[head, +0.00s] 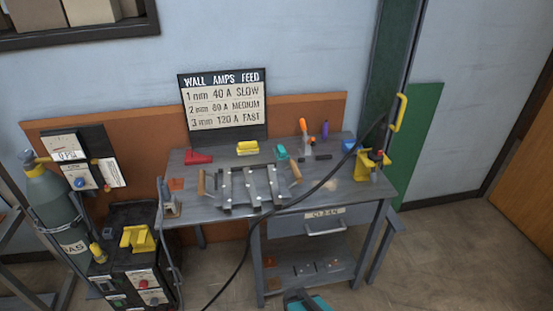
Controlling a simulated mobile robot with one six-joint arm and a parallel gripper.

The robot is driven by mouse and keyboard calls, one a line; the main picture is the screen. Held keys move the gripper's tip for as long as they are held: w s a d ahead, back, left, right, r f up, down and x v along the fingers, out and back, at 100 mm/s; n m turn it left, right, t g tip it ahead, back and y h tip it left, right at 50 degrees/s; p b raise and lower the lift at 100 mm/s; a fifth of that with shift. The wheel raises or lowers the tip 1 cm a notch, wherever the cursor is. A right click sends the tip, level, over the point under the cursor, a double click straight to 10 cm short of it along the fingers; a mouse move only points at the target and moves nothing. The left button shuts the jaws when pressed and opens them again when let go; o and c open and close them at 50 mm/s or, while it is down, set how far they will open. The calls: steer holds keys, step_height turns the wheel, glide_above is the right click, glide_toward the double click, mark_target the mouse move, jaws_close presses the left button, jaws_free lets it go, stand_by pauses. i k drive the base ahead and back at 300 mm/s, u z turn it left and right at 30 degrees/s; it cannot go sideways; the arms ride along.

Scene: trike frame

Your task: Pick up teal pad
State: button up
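A small teal block (281,152), the only loose teal piece I see on the workbench, sits near the back. It is between a yellow block (247,148) and an orange-handled tool (305,130). I cannot tell its exact shape at this size. A dark and teal shape (310,302), cut off by the bottom edge, looks like the end of my arm. It is low in front of the bench, well apart from the teal block. Its fingertips are not clear, so I cannot tell whether my gripper is open or holds anything.
A metal frame with wooden handles (249,187) lies in front of the teal block. A black cable (330,178) crosses the workbench (345,190). A red piece (198,157) and purple bottle (325,129) stand at the back. A gas cylinder (52,205) stands left.

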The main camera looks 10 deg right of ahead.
mark_target(281, 153)
steer(key=u, duration=0.4)
steer(key=k, duration=1.2)
steer(key=u, duration=1.1)
steer(key=i, duration=1.9)
steer(key=z, duration=0.8)
steer(key=i, duration=0.5)
steer(key=z, duration=0.2)
